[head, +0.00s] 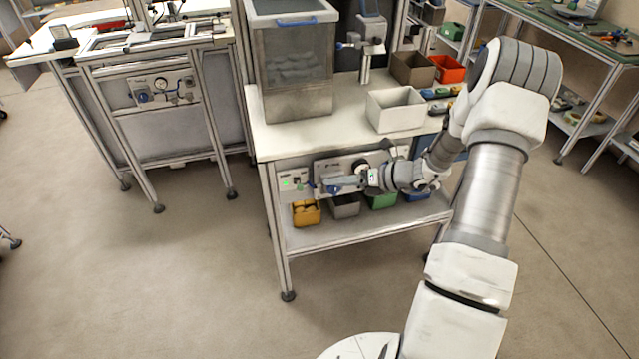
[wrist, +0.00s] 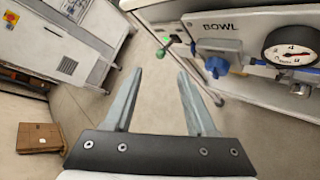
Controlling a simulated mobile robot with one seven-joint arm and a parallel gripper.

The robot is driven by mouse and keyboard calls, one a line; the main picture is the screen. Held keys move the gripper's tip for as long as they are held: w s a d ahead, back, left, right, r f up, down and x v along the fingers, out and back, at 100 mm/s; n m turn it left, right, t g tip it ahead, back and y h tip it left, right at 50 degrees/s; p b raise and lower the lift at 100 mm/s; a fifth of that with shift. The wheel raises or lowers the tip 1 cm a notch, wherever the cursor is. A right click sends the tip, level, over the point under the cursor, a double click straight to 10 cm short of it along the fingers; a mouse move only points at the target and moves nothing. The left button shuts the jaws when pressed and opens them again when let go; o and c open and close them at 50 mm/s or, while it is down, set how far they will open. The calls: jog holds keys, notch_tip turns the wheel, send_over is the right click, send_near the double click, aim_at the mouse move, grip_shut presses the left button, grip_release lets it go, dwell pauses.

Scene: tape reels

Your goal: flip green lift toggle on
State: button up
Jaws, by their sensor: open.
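The green lift toggle (wrist: 161,52) shows in the wrist view as a small lever with a green tip, at the left end of the bench's front panel. It is just beyond and above my open fingertips, apart from them. Its on or off position is hard to tell. My gripper (wrist: 160,72) is open and empty, its two fingers pointing toward the panel's left end. In the head view my gripper (head: 328,183) is in front of the panel under the bench top, and it partly covers the controls there.
A blue knob (wrist: 217,67) and a round gauge (wrist: 291,47) sit right of the toggle on the BOWL panel. A green light (head: 285,184) glows on the small panel. Colored bins, including a yellow one (head: 306,213), stand on the shelf below.

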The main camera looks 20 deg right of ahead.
jog(key=v, duration=0.4)
jog(key=shift+s+d, duration=0.1)
dwell(0.3)
